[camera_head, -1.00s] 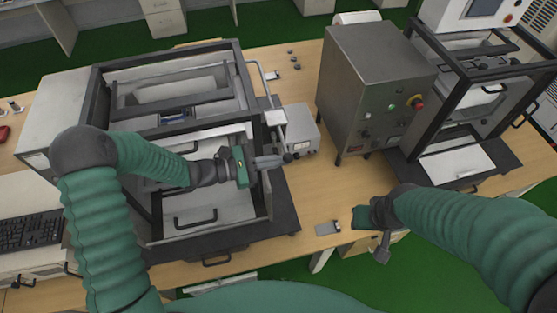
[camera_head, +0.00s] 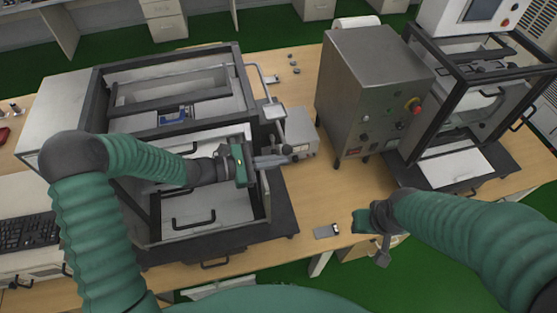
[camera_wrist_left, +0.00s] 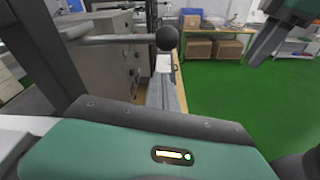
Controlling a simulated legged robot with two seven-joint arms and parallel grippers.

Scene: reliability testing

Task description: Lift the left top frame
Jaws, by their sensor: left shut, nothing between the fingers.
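The left machine has a dark top frame (camera_head: 170,65) around a light inner box. Its front opening shows a pale drawer-like panel with a black handle (camera_head: 193,222). My left gripper (camera_head: 272,160) is shut and empty at the right side of this frame, pointing right. Whether the fingers touch the frame cannot be told. My right gripper (camera_head: 370,236) hangs at the table's front edge, apart from the machines; its jaw state is unclear.
A grey steel control box (camera_head: 370,95) stands in the middle, with a small instrument (camera_head: 300,133) left of it. A second framed machine (camera_head: 465,105) stands at right. A small flat device (camera_head: 327,231) lies near the front edge.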

